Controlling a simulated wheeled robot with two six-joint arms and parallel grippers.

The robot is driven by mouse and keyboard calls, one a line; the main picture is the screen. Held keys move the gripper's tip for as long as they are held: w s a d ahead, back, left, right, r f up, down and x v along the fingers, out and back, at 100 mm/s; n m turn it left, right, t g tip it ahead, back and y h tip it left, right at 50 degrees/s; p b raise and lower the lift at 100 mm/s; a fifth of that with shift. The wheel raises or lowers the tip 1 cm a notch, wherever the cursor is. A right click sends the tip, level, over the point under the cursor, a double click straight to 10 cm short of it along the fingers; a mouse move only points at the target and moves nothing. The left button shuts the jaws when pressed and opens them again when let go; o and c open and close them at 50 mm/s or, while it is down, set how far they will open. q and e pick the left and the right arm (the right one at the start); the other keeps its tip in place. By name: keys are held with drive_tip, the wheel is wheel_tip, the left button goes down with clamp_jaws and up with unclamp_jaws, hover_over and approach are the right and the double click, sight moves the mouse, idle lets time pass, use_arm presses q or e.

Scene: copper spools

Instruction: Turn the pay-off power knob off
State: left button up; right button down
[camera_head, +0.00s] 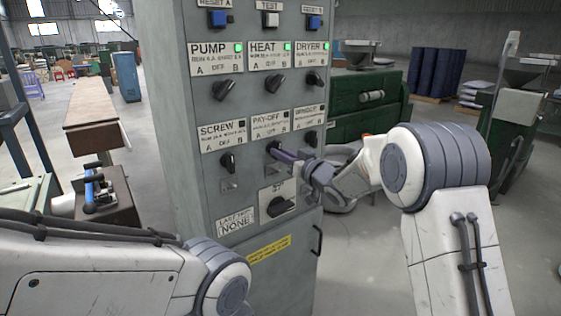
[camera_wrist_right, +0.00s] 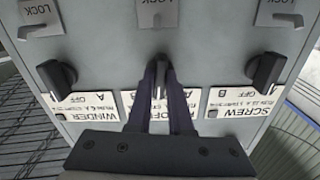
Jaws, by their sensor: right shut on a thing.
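The grey control cabinet (camera_head: 180,120) carries rows of black knobs under white labels. The pay-off knob (camera_head: 273,147) is in the lower row, middle column, under the PAY-OFF label (camera_head: 270,124). My right gripper (camera_head: 279,153) comes in from the right and is shut on this knob. In the right wrist view, which is upside down, the dark fingers (camera_wrist_right: 160,84) close on both sides of the pay-off knob (camera_wrist_right: 158,78) and cover part of its label. The fingers hide much of the knob, so its exact angle is hard to tell. My left gripper is out of view.
The screw knob (camera_head: 228,161) and winder knob (camera_head: 309,139) flank the pay-off knob closely. LOCK plates (camera_wrist_right: 157,14) and a larger rotary switch (camera_head: 281,207) sit below. Green lamps (camera_head: 238,48) glow on the upper row. A door handle (camera_head: 318,240) sticks out lower right.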

drive_tip(key=shift+f+n+b, duration=0.15)
drive_tip(key=shift+n+b, duration=0.25)
drive_tip(key=shift+n, duration=0.2)
drive_tip(key=c, duration=0.8)
unclamp_jaws()
drive_tip(key=shift+s+d, duration=0.1)
drive_tip(key=shift+s, duration=0.05)
drive_tip(key=b+v, duration=0.1)
drive_tip(key=v, duration=0.9)
drive_tip(key=shift+s+b, duration=0.15)
drive_tip(key=shift+b, duration=0.25)
